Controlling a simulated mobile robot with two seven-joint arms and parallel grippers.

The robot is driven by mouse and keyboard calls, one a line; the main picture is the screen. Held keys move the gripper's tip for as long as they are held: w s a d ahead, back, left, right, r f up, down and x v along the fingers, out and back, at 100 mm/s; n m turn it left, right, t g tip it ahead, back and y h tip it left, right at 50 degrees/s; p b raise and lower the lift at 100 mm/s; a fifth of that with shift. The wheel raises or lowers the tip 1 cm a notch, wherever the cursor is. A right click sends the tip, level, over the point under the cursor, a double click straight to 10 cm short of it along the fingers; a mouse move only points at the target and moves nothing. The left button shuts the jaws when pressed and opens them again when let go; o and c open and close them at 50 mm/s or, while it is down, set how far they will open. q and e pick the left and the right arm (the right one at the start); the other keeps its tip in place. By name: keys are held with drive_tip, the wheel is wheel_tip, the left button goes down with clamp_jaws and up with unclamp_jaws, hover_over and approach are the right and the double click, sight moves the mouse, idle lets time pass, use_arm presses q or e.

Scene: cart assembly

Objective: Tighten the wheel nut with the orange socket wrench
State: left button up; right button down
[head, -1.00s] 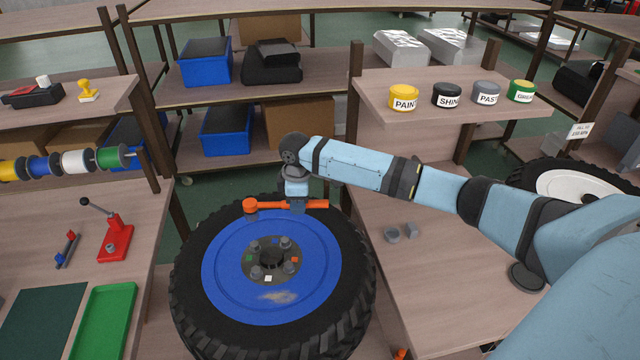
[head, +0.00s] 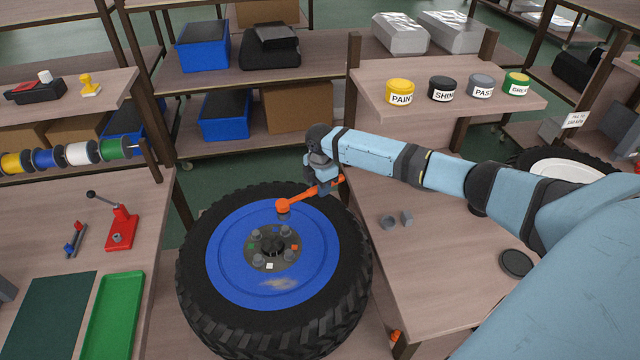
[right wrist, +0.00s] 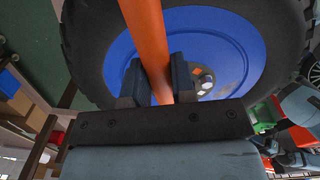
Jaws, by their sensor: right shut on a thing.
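The orange socket wrench (head: 302,198) is held by its handle in my right gripper (head: 325,190). In the head view its socket head hangs over the upper right part of the blue wheel rim (head: 225,250), apart from the nuts. The right wrist view shows the orange handle (right wrist: 148,40) between the two dark fingers (right wrist: 156,85). The wheel's hub (head: 272,249) carries several grey nuts (head: 257,232) and small coloured marks, among them white, orange and green. The hub is partly hidden behind the fingers in the right wrist view. My left gripper is not in view.
The black tire (head: 200,305) lies flat between two benches. The right bench (head: 420,290) holds two small grey parts (head: 397,219) and a black disc (head: 516,263). The left bench holds a red press (head: 120,228) and a green tray (head: 115,315).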

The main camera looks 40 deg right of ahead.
wheel_tip(320, 180, down, 4)
drive_tip(key=shift+f+b, duration=0.2)
drive_tip(key=shift+b, duration=0.65)
drive_tip(key=shift+w, duration=0.1)
drive_tip(key=shift+r, duration=0.1)
drive_tip(key=shift+p, duration=0.4)
drive_tip(key=shift+p, duration=0.35)
